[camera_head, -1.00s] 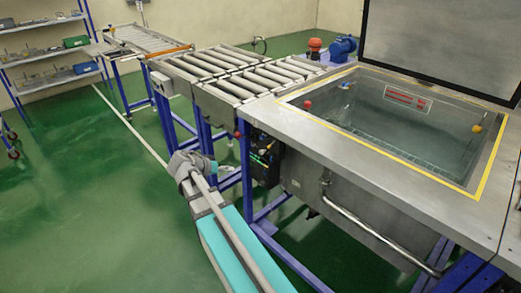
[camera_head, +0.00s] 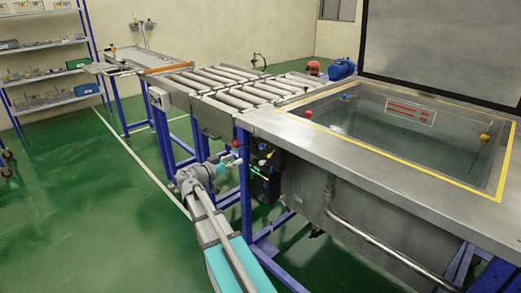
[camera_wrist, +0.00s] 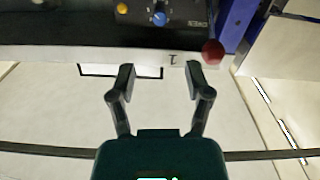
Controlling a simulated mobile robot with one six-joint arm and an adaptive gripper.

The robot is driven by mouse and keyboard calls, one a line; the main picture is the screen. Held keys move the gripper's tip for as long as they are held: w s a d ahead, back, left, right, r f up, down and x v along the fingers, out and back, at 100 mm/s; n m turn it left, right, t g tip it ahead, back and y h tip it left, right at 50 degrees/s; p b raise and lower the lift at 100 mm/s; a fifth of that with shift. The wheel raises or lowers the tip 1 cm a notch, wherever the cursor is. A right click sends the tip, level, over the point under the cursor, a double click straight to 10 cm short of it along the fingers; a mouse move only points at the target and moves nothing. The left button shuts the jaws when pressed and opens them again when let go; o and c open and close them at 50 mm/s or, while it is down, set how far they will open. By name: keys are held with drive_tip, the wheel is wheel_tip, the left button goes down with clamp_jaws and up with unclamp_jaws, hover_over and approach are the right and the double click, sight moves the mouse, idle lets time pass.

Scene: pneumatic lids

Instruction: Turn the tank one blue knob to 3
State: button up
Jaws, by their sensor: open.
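A blue knob (camera_wrist: 159,18) sits on a dark control panel (camera_wrist: 90,28) at the top of the wrist view. Its pointer setting is too small to read. My gripper (camera_wrist: 160,80) is open and empty, its two fingertips apart below the panel and the knob. In the head view the black panel (camera_head: 264,170) is on the front of the tank (camera_head: 330,205), under its left corner. My gripper there is small and close to the panel's left side; its fingers are hard to make out.
An orange knob (camera_wrist: 121,8) is beside the blue one. A red ball-shaped part (camera_wrist: 212,51) is close to the right fingertip. Blue frame legs (camera_head: 246,190) stand beside the panel. Open green floor (camera_head: 90,220) lies to the left.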

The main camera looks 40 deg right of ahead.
sight(260, 147)
drive_tip(key=shift+d, duration=0.15)
drive_tip(key=shift+w+d, duration=0.2)
drive_tip(key=shift+d, duration=2.05)
drive_tip(key=shift+w+d, duration=0.15)
drive_tip(key=shift+d, duration=2.05)
drive_tip(key=shift+w+d, duration=0.2)
drive_tip(key=shift+d, duration=2.05)
clamp_jaws()
